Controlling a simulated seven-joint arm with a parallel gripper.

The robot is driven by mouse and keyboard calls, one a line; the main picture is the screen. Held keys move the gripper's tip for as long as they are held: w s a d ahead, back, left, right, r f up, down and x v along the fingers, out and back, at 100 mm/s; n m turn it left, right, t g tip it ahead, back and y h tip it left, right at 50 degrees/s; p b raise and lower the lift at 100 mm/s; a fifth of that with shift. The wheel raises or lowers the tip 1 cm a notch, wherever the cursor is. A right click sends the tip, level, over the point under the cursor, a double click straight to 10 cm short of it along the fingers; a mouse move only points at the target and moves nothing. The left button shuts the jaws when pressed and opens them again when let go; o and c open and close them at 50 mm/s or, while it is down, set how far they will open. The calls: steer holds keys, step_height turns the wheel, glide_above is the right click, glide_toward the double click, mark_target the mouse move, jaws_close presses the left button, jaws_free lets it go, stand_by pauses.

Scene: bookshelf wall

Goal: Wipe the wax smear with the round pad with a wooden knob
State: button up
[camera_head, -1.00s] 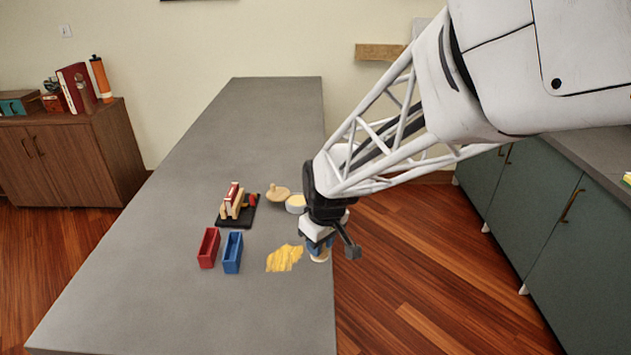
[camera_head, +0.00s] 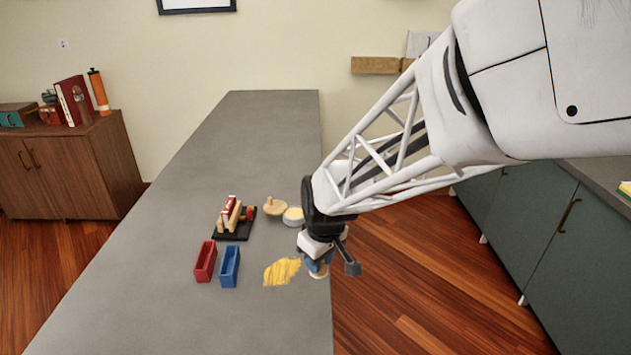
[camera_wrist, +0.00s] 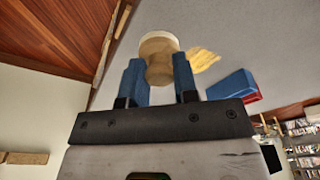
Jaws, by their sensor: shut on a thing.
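My gripper (camera_head: 319,262) is shut on the knob of a round pad (camera_wrist: 158,43). The knob shows between the blue fingers in the wrist view, with the pale disc beyond the fingertips. In the head view the pad (camera_head: 319,273) is low at the right edge of the grey table, partly hidden by the gripper. The yellow wax smear (camera_head: 282,271) lies on the table just left of the pad, apart from it. It also shows in the wrist view (camera_wrist: 203,60), right of the pad. Whether the pad touches the table I cannot tell.
A red bin (camera_head: 205,262) and a blue bin (camera_head: 230,267) stand left of the smear. Behind are a black-based wooden rack (camera_head: 232,231), a wooden disc with a knob (camera_head: 275,207) and a pale round tin (camera_head: 293,216). The grey table (camera_head: 140,290) is clear at front left.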

steer(key=a+r, duration=0.3)
steer(key=a, duration=0.4)
steer(key=shift+s, duration=0.3)
stand_by(0.3)
